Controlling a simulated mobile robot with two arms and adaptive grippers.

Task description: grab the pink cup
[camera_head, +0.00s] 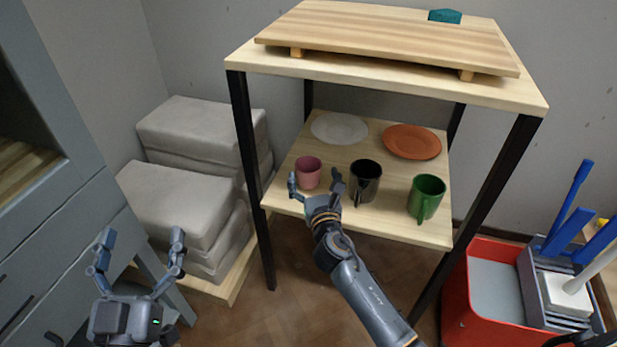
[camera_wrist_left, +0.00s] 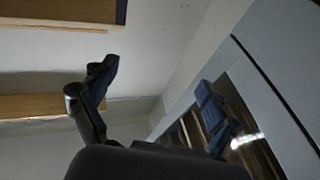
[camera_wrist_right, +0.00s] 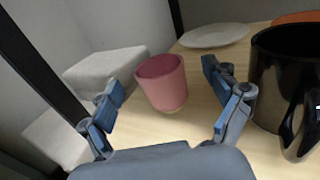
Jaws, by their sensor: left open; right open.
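The pink cup (camera_head: 308,173) stands upright on the lower shelf (camera_head: 390,221) of the rack, near its left front. My right gripper (camera_head: 316,184) is open at the shelf's front edge, with its fingers pointing toward the cup. In the right wrist view the pink cup (camera_wrist_right: 162,82) shows between the two open fingers (camera_wrist_right: 165,105), a little beyond them, and I see no contact. My left gripper (camera_head: 138,251) is open and empty at the lower left, far from the shelf; its fingers also show in the left wrist view (camera_wrist_left: 150,110).
A black mug (camera_head: 365,180) stands close to the right of my right gripper; a green mug (camera_head: 426,196) is further right. A white plate (camera_head: 339,128) and an orange plate (camera_head: 412,142) lie behind. Black rack posts (camera_head: 250,165) flank the shelf. Grey blocks (camera_head: 180,195) are stacked at left.

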